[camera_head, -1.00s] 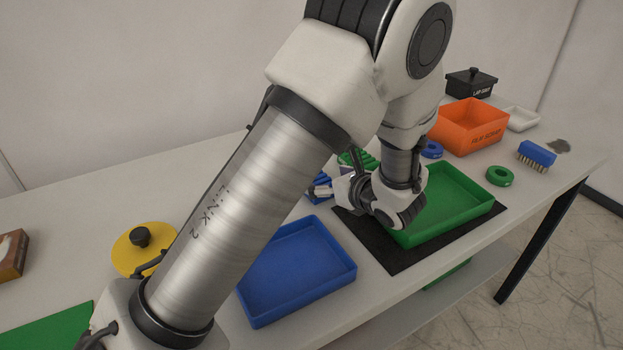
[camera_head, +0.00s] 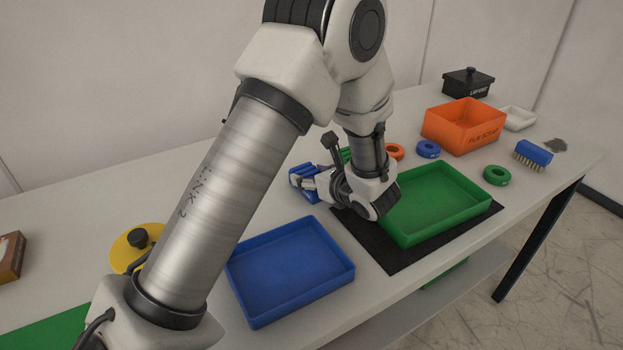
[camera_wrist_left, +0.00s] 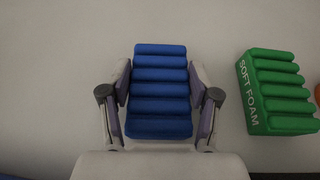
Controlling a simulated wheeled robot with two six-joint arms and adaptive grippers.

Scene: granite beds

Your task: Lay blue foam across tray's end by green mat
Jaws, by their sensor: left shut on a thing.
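The blue ridged foam (camera_wrist_left: 161,92) sits between the two fingers of my left gripper (camera_wrist_left: 160,105), which are shut on its sides in the left wrist view. In the head view the blue foam (camera_head: 299,190) shows at the tip of my left gripper (camera_head: 306,182), partly hidden by the fingers. Whether it touches the table is hard to tell. The blue tray (camera_head: 235,283) stands empty in front of the gripper. The green tray (camera_head: 443,226) stands on a black mat (camera_head: 395,259), right of the gripper. The green mat (camera_head: 45,333) lies at the lower left. My right gripper is not in view.
A green foam block (camera_wrist_left: 277,92) marked SOFT FOAM lies right of the gripper. A yellow lid (camera_head: 128,246) is partly behind my arm. An orange bin (camera_head: 462,128), blue ring (camera_head: 428,149), green ring (camera_head: 497,175) and brush (camera_head: 534,152) stand farther right.

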